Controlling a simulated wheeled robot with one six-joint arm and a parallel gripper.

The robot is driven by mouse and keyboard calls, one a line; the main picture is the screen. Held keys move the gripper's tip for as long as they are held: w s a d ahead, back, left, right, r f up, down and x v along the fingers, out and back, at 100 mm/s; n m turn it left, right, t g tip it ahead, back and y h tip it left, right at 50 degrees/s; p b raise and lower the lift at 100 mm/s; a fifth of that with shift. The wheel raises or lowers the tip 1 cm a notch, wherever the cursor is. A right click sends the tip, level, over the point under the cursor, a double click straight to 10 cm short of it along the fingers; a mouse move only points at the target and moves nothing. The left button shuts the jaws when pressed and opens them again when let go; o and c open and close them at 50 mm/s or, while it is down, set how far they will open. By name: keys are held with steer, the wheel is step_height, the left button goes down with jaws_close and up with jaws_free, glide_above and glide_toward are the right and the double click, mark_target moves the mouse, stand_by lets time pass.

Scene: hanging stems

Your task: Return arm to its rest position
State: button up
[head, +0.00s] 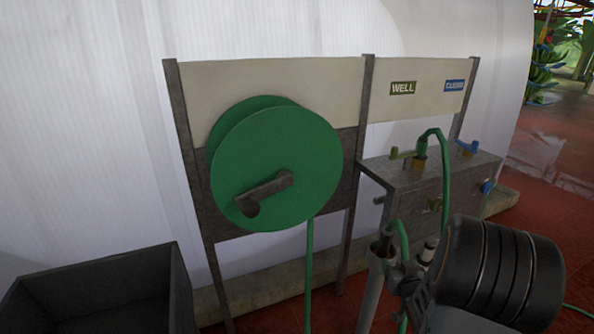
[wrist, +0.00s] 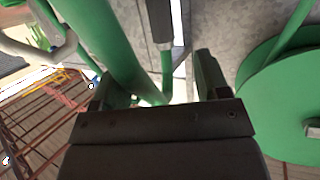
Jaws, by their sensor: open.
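My gripper (wrist: 155,88) is open in the wrist view, with its two dark fingers apart. A thick green hose (wrist: 108,45) runs past the left finger, and a thinner green length shows in the gap beyond the fingers. I cannot tell whether either finger touches the hose. My dark ribbed arm (head: 500,275) fills the lower right of the head view, in front of the grey valve box; the fingers cannot be made out clearly there.
A green hose reel (head: 275,165) with a crank hangs on a metal frame, also in the wrist view (wrist: 285,95). WELL (head: 403,88) and CLEAN (head: 454,86) signs are above a grey valve box (head: 400,182). A dark bin (head: 90,285) stands lower left.

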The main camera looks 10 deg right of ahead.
steer(key=s+d+f+m+g, duration=0.1)
steer(key=s+f+g, duration=0.4)
steer(key=g, duration=0.1)
steer(key=s+a+r+n+g+y+p, duration=0.1)
steer(key=s+a+r+p, duration=0.1)
steer(key=a+r+p, duration=0.5)
steer(key=s+a+r+n+g+y+p, duration=0.1)
steer(key=a+r+p, duration=0.6)
steer(key=r, duration=0.9)
steer(key=s+a+r+n+g+y+p, duration=0.2)
steer(key=s+a+r+p, duration=0.2)
steer(key=a+r+p, duration=0.3)
steer(key=a+r, duration=0.3)
steer(key=r, duration=0.2)
